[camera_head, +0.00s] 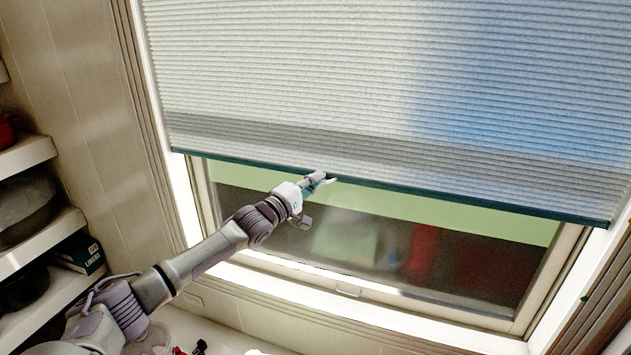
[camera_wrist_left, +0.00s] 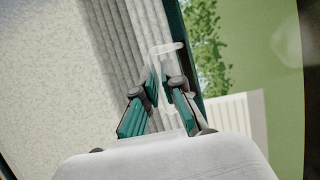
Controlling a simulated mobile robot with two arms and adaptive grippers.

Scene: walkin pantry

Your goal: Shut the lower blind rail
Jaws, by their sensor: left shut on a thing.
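The lower blind rail (camera_head: 450,198) is a thin dark green bar along the bottom edge of a pale pleated blind (camera_head: 330,70). It hangs slightly slanted in the picture across the window, with glass uncovered below it. My left gripper (camera_head: 322,180) reaches up from the lower left and is shut on the rail, left of its middle. In the left wrist view the rail (camera_wrist_left: 181,30) runs beside the pleats, and the gripper (camera_wrist_left: 163,78) has its fingers close together at a pale tab there. The fingers hide the exact contact. My right gripper is not in view.
The window sill and frame (camera_head: 350,290) lie below the rail, with open space in front of the glass. Shelves (camera_head: 35,240) with dark pots and a green box (camera_head: 80,254) stand at the left. Small items lie on the surface below.

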